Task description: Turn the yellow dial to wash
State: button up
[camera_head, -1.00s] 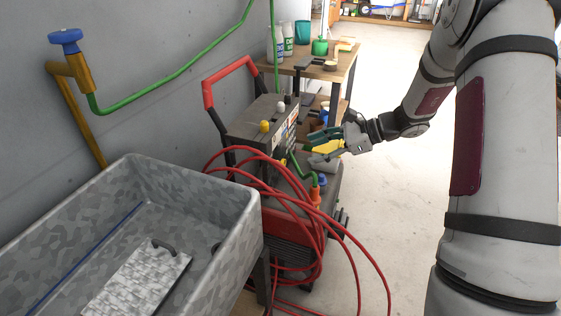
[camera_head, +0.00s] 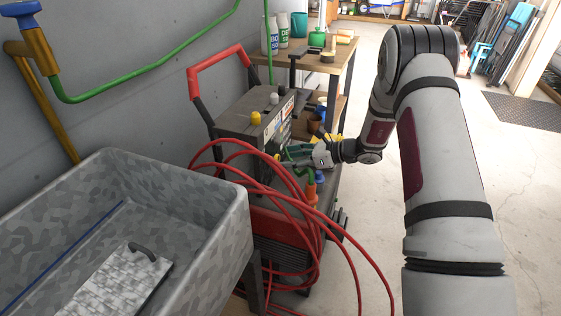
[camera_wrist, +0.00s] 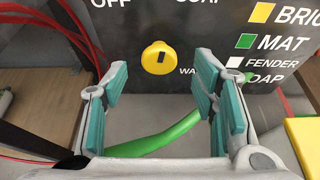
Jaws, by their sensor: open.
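The yellow dial (camera_wrist: 158,57) is a round knob with a short black mark, on the dark front panel (camera_wrist: 205,20) of the machine. In the wrist view it sits ahead of and between my fingers, apart from them. Labels "OFF", "SOAP" and a partly hidden "WA..." stand around it; the mark points roughly straight up or down, I cannot tell which. My gripper (camera_wrist: 165,105) is open and empty, with teal pads on both fingers. In the head view my gripper (camera_head: 305,156) is at the machine's front (camera_head: 240,120); the dial is not clearly visible there.
Red hose loops (camera_head: 290,215) hang over the machine's near side. A green hose (camera_wrist: 160,140) runs below the dial, between my fingers in the picture. A grey sink (camera_head: 190,225) stands at near left and a wooden workbench (camera_head: 335,65) behind.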

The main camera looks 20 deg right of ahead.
aim_at(278, 159)
jog(key=shift+b+x, duration=0.3)
jog(key=shift+x, duration=1.8)
jog(key=c, duration=1.1)
